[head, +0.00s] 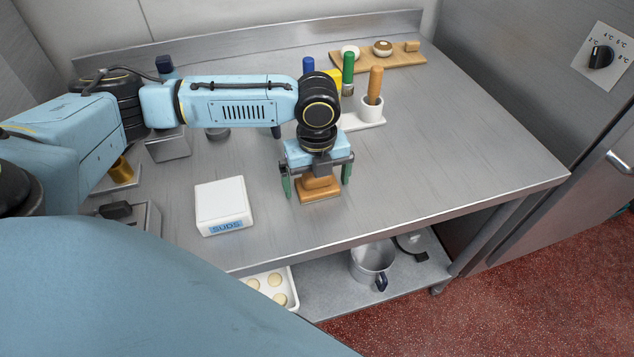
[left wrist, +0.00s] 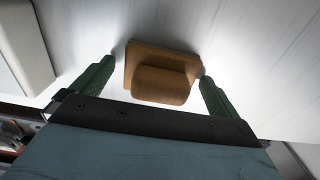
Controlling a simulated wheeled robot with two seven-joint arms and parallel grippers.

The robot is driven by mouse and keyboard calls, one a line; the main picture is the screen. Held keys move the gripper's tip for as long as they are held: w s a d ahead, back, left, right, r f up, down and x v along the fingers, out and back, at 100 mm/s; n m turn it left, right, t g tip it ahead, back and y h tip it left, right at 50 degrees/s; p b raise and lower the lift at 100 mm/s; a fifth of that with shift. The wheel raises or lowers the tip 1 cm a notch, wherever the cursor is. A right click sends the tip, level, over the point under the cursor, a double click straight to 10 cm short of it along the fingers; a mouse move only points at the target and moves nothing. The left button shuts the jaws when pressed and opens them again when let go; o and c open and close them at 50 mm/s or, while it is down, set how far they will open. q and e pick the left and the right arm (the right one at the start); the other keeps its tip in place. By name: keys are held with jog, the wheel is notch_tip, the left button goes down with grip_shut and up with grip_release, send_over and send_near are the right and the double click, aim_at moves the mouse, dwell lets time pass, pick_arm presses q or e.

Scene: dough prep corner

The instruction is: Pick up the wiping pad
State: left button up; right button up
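The wiping pad (head: 322,194) looks like a tan-brown block with a raised grip on top. It lies flat on the steel table near its front edge. My left gripper (head: 316,188) is above it, pointing down, with its green fingers wide apart on either side of the pad. In the left wrist view the pad (left wrist: 160,84) lies between the two fingertips (left wrist: 156,68), with a visible gap beside the raised grip. The left gripper is open and empty. My right gripper is not in view.
A white box marked SUDS (head: 222,203) stands left of the pad. A white holder (head: 372,108) with upright handled tools is behind, near a wooden board (head: 400,60). A metal pot (head: 372,262) and a dough tray (head: 293,290) are below. The table right of the pad is clear.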

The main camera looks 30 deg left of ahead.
pick_arm(q)
jog(key=c, duration=1)
jog(key=shift+r, duration=0.1)
notch_tip(320, 180, up, 10)
jog(key=shift+f+p, duration=0.1)
jog(key=shift+p, duration=0.65)
